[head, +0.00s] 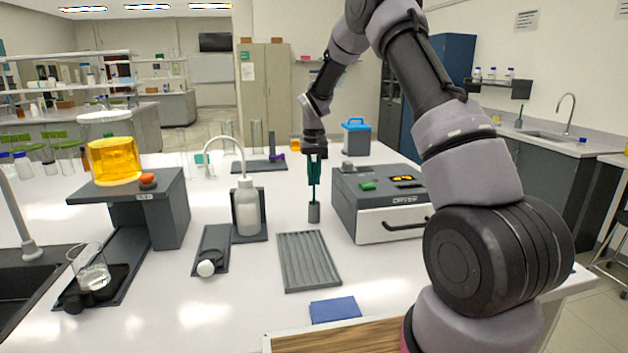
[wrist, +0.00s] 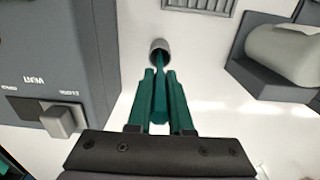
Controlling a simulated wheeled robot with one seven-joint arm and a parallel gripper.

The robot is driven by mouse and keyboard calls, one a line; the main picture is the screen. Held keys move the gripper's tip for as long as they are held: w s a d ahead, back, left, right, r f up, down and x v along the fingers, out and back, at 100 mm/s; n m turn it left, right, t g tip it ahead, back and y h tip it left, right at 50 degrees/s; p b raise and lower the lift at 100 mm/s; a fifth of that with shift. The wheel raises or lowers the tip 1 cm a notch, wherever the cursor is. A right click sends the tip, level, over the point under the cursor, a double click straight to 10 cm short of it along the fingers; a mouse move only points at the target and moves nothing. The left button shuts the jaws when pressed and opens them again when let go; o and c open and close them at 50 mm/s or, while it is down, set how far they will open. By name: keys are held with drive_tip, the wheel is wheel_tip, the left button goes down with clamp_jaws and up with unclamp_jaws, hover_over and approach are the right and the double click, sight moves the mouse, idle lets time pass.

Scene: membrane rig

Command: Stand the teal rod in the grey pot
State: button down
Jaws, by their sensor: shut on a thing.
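The teal rod (wrist: 159,100) is held between the two teal fingers of my gripper (wrist: 161,74). In the head view my gripper (head: 314,183) points straight down, and the rod shows as a thin upright teal line (head: 314,193) below the fingers. The small grey pot (head: 314,212) stands on the white bench directly under it. In the wrist view the rod's far end reaches the mouth of the grey pot (wrist: 160,46). The end appears to be at or inside the opening; how deep it is, I cannot tell.
A grey dryer box (head: 385,205) stands close to the right of the pot. A white wash bottle (head: 246,208) on a dark stand is to the left. A grey ribbed tray (head: 307,262) and a blue cloth (head: 335,309) lie in front. A blue-lidded container (head: 356,138) stands behind.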

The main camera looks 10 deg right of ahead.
drive_tip(key=shift+f, duration=0.35)
drive_tip(key=c, duration=0.8)
unclamp_jaws()
